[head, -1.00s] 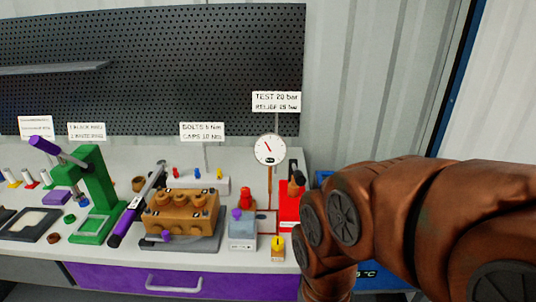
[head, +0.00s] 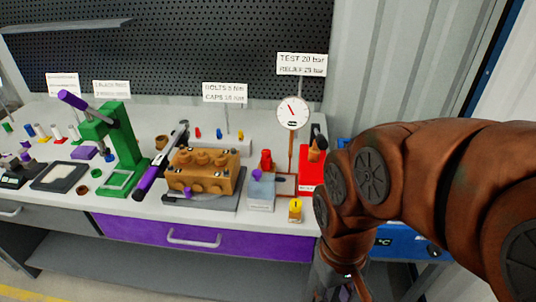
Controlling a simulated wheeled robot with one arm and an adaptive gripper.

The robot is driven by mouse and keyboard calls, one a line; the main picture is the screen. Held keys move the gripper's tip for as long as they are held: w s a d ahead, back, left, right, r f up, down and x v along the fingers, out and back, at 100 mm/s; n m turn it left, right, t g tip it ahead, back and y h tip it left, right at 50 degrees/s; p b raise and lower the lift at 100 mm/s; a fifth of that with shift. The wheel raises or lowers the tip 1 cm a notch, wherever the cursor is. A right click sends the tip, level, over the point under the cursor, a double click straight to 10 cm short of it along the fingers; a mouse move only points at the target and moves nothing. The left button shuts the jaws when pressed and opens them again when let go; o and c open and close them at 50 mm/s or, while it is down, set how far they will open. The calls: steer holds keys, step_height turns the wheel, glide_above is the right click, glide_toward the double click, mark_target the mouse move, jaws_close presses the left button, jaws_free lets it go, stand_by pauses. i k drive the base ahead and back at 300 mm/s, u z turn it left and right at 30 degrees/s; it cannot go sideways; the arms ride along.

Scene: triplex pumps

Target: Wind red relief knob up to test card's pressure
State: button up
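The red knob (head: 266,160) stands on top of a blue-grey block (head: 261,190) with a purple knob on its left side. The white test card (head: 302,65) reads "TEST 20 bar", with a blurred relief line below. A round gauge (head: 293,113) with a red needle stands under the card. The needle points to the upper left, and its value is too small to read. My gripper (head: 345,285) hangs low at the bottom, right of the bench front and away from the knob. Its fingers are cut off or hidden, so their opening is unclear.
A red unit (head: 312,177) with a dark and orange handle stands right of the block. A yellow part (head: 295,210) sits at the front edge. A brass pump (head: 203,170) and a green press (head: 115,145) stand left. My arm covers the right side.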

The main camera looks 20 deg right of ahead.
mark_target(266, 153)
steer(key=k, duration=1.15)
steer(key=u, duration=1.05)
steer(key=i, duration=1.3)
steer(key=z, duration=0.7)
steer(key=i, duration=0.35)
steer(key=z, duration=0.3)
